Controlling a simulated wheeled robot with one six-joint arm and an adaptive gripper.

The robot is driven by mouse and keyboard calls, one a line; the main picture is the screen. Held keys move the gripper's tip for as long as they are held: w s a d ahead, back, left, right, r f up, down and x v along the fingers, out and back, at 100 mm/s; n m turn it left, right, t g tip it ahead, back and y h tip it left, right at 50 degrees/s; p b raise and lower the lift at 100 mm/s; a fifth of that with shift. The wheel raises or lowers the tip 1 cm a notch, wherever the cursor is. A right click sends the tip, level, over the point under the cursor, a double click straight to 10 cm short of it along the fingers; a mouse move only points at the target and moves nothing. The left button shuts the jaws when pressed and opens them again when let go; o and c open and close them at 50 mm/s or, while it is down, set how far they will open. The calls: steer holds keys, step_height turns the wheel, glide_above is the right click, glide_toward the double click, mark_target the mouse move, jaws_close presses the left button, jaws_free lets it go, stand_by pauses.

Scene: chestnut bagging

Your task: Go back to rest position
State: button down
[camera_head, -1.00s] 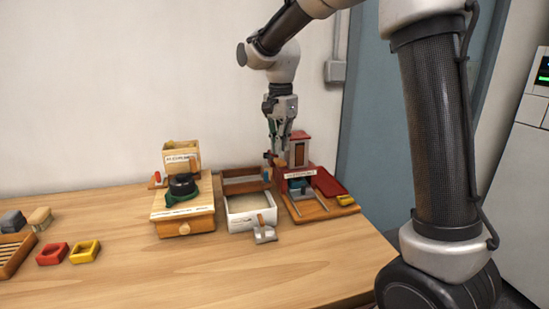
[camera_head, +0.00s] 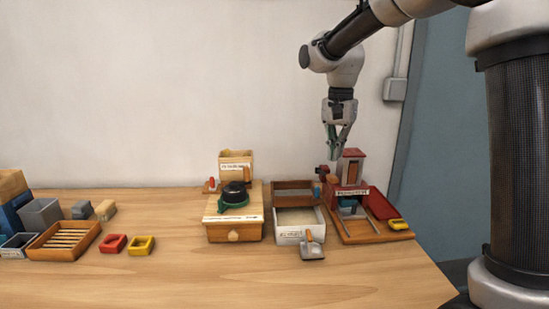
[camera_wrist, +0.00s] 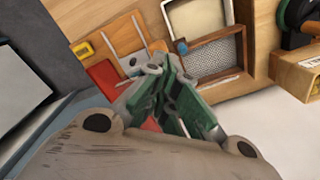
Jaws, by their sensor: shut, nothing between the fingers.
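My gripper (camera_head: 338,155) points down above the back of the red-and-wood station (camera_head: 372,230) at the right of the table. Its fingers are shut with nothing between them. In the wrist view, the green-padded fingers (camera_wrist: 175,118) come together over the station's back edge, and they hide part of it. The fingertips look close to the top of the station's small red tower (camera_head: 351,168); I cannot tell the exact gap.
Left of the station stand a white sand-coloured tray (camera_head: 288,238) with a metal scoop (camera_head: 313,250) and a wooden drawer box (camera_head: 221,231) with a black-and-green device (camera_head: 234,196). Red (camera_head: 113,243) and yellow (camera_head: 141,246) frames lie further left. The front table is clear.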

steer(key=s+d+n+t, duration=0.1)
steer(key=s+d+n, duration=0.1)
steer(key=s+d, duration=0.3)
steer(key=s+d+n+t, duration=0.2)
steer(key=s+d, duration=0.3)
steer(key=s, duration=0.8)
steer(key=s+d+n+t, duration=0.1)
steer(key=s+d+n, duration=0.2)
steer(key=s, duration=0.6)
steer(key=shift+s+d+n, duration=0.35)
steer(key=shift+d+n, duration=0.05)
steer(key=shift+d, duration=0.5)
